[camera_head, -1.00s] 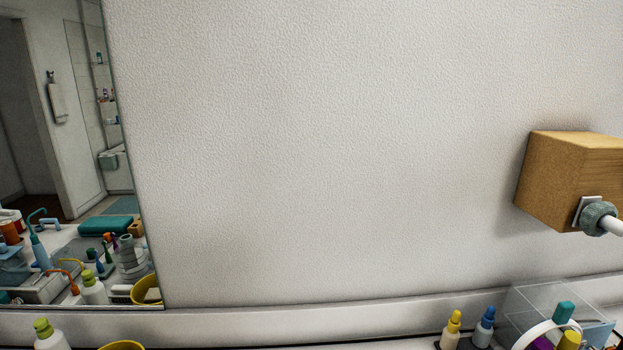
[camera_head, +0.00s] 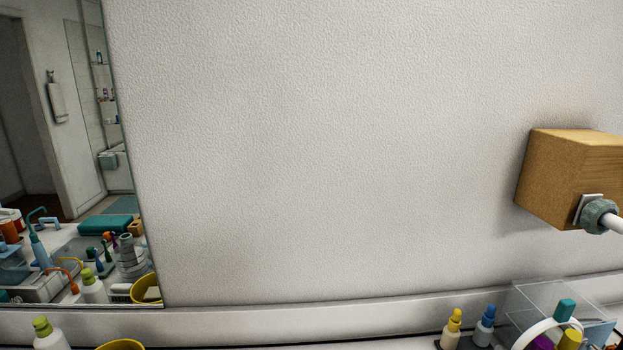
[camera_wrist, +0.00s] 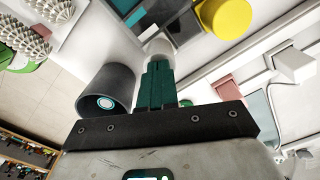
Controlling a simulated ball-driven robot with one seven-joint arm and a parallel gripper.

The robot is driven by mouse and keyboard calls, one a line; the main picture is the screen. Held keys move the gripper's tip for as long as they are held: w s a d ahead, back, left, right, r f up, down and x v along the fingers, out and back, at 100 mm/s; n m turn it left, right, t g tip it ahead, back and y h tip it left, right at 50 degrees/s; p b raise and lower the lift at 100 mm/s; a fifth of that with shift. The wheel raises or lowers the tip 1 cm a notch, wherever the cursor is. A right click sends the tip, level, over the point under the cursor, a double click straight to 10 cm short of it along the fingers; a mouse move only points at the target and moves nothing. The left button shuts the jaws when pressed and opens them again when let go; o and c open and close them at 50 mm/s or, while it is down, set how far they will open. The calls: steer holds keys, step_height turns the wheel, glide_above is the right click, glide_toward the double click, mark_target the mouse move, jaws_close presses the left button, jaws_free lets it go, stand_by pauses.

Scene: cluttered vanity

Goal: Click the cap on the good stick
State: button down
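My gripper (camera_wrist: 160,66) shows in the wrist view with its dark teal fingers close together, seemingly shut. A pale rounded object (camera_wrist: 160,45) lies right at or beyond the fingertips; I cannot tell whether they touch it. A dark grey cup (camera_wrist: 104,92) with a light disc inside is left of the fingers. In the head view my gripper is not in view. A teal-topped item (camera_head: 565,310) stands at the lower right, near a yellow-topped item (camera_head: 569,340). I cannot identify the good stick or its cap with certainty.
A yellow round container (camera_wrist: 226,17) and spiky pale objects (camera_wrist: 28,45) are at the top of the wrist view. In the head view, yellow (camera_head: 452,328) and blue-topped bottles (camera_head: 485,326) stand near a clear panel (camera_head: 535,300). A wooden box (camera_head: 565,180) juts from the wall.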

steer(key=shift+r+p, duration=3.35)
steer(key=shift+r, duration=0.15)
